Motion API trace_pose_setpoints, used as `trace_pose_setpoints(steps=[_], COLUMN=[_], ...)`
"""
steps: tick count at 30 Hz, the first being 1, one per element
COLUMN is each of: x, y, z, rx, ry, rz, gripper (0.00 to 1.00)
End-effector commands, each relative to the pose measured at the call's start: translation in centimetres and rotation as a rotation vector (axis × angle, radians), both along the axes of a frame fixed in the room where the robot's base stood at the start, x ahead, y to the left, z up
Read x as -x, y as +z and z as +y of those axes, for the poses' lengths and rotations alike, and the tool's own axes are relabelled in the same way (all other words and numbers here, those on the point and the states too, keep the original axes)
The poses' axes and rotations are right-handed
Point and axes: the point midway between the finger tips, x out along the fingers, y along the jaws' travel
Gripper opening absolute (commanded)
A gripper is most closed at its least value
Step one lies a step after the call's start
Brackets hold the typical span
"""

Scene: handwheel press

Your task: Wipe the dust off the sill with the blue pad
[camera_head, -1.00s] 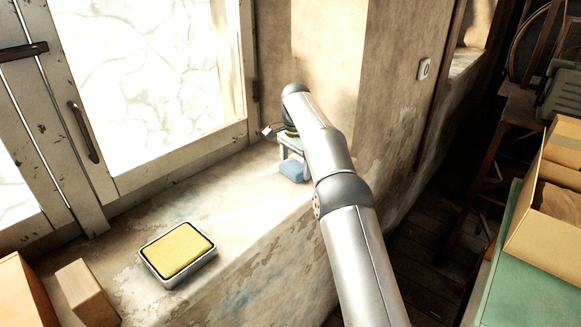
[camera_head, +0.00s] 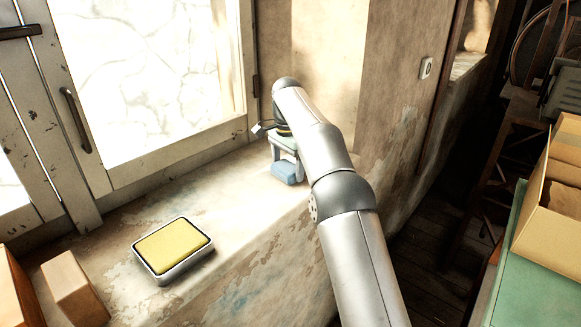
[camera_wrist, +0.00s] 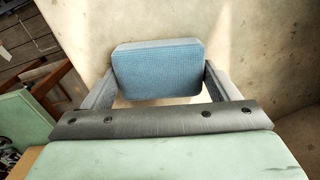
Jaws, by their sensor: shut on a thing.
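The blue pad (camera_head: 284,174) is at the far right end of the sill (camera_head: 228,196), low over or on its surface; I cannot tell if it touches. My gripper (camera_head: 283,158) is shut on the pad from above. In the wrist view the pad (camera_wrist: 158,70) sits between the two fingers of my gripper (camera_wrist: 157,84). The sill is pale and worn, with brownish flaked patches toward the left and front edge. I cannot tell dust from stains there.
A metal tray with a yellow pad (camera_head: 173,246) lies on the sill's left part. Boxes (camera_head: 75,289) stand at the lower left. The window frame (camera_head: 180,155) and wall bound the sill behind. A green table (camera_head: 497,285) with cardboard boxes (camera_head: 555,215) is at right.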

Motion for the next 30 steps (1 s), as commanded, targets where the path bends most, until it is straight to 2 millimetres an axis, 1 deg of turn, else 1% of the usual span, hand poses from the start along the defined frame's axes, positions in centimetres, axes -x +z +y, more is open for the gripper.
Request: trace_pose_setpoints(steps=[3, 9, 17, 24, 30], x=[0.9, 2.1, 2.8, 4.4, 5.1], y=[-0.4, -0.4, -0.4, -0.3, -0.1], z=[0.9, 1.8, 2.5, 3.9, 4.5], rx=[-0.001, -0.001, -0.001, 0.0, 0.0], ry=[0.004, 0.002, 0.003, 0.004, 0.001], rz=[0.001, 0.001, 0.002, 0.003, 0.003], gripper=[0.63, 0.63, 0.63, 0.63, 0.63])
